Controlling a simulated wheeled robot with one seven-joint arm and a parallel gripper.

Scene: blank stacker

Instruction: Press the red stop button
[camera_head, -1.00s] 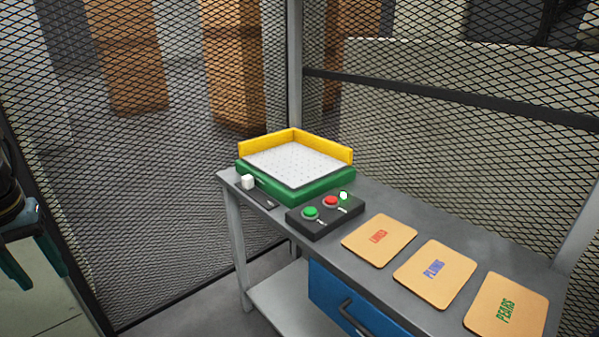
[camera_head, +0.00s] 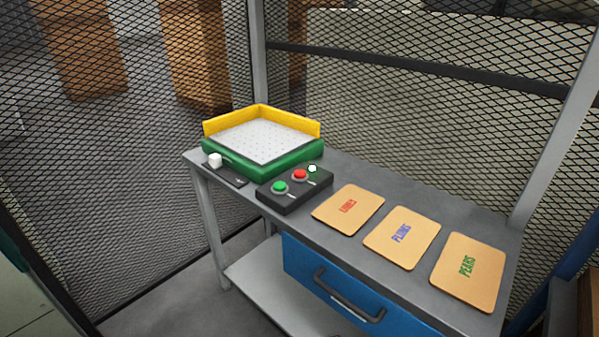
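The red stop button (camera_head: 300,175) sits on a black control box (camera_head: 292,198) on the grey bench. A green button (camera_head: 279,187) is on the same box to its left, and a small white lamp or knob (camera_head: 312,168) is just behind it to the right. The red button looks raised, and nothing touches it. Only a dark teal sliver of my gripper (camera_head: 12,248) seems to show at the left edge, well away from the box. Its fingers cannot be made out.
A green and yellow tray-like stacker (camera_head: 262,163) stands behind the box, with a white-knobbed slider (camera_head: 225,170) to its left. Wire mesh fencing (camera_head: 400,110) encloses the bench (camera_head: 400,180).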

